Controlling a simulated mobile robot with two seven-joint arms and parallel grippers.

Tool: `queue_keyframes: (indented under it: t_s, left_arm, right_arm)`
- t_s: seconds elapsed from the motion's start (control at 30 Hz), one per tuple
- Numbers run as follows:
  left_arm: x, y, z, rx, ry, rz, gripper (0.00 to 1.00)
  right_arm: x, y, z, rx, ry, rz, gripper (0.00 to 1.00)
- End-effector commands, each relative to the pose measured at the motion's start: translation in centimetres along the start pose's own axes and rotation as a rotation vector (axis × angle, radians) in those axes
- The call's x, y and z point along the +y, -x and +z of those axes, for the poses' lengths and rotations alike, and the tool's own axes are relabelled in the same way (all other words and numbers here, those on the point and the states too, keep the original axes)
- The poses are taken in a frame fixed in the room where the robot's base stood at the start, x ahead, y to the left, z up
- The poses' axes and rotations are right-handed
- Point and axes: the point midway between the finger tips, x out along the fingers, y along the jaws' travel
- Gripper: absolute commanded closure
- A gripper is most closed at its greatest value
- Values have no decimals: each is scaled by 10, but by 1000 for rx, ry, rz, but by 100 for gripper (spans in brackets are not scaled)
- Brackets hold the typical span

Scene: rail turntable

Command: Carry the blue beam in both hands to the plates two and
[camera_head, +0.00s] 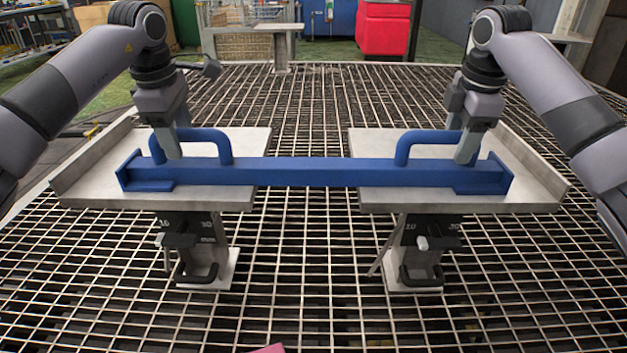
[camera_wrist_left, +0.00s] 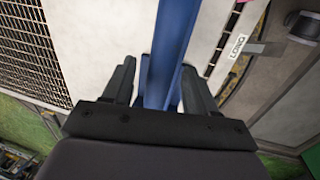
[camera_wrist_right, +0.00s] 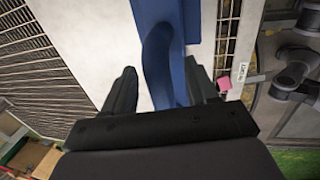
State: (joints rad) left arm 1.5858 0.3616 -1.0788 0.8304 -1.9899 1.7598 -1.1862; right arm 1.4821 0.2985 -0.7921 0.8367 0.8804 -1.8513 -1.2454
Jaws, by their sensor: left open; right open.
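The blue beam (camera_head: 310,172) lies level across two pale metal plates, the left plate (camera_head: 235,199) and the right plate (camera_head: 385,203). It has a looped handle near each end, the left handle (camera_head: 224,150) and the right handle (camera_head: 403,150). My left gripper (camera_head: 172,150) is open at the left handle; in the left wrist view its fingers (camera_wrist_left: 155,88) stand either side of blue metal. My right gripper (camera_head: 468,152) is open at the right handle; in the right wrist view its fingers (camera_wrist_right: 165,90) also stand either side of it. Contact cannot be told.
Each plate stands on a post, left (camera_head: 200,245) and right (camera_head: 412,250), with marked numbers and a dark lever. Raised edges bound the plates' outer sides. Open grating (camera_head: 310,270) surrounds them. A red bin (camera_head: 382,28) stands at the back. A pink corner shows at the bottom.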

Motion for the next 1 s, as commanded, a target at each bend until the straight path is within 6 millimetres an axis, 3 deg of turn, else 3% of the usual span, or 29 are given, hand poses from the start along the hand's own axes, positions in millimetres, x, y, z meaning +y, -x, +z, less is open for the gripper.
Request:
queue_keyframes:
  t_s: [0.17,0.4,0.6,0.83,1.0]
  left_arm:
    - [1,26,0,1,0,5,43]
    - [1,79,0,0,0,5,43]
    - [0,108,0,1,1,1,43]
    - [0,118,0,0,-1,0,43]
    - [0,118,0,0,-1,0,43]
  right_arm:
    - [0,0,0,0,0,0,42]
    - [0,0,0,0,0,0,42]
    - [0,0,0,0,0,0,42]
    - [0,8,0,1,0,2,42]
    - [1,38,0,1,0,5,42]
